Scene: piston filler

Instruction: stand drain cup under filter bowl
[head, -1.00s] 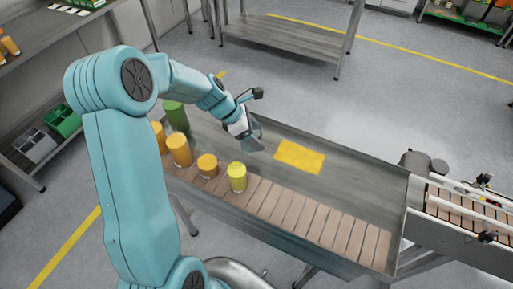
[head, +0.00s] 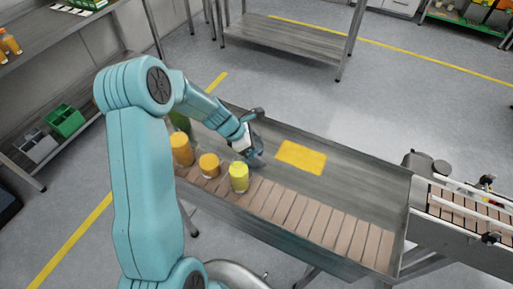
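My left gripper (head: 254,158) is low over the grey metal tray table (head: 345,190), just behind the yellow jar (head: 239,178) and left of the yellow patch (head: 301,157). Its dark fingers are small and blurred, and I cannot tell whether they are open or hold anything. I cannot make out a drain cup or a filter bowl for sure in this view. My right gripper is not in view.
Orange jars (head: 209,166) stand in a row on the brown slats (head: 300,215), left of the yellow jar. A green bottle (head: 179,122) is partly hidden behind my arm. A conveyor (head: 465,212) adjoins at right. The tray's right half is clear.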

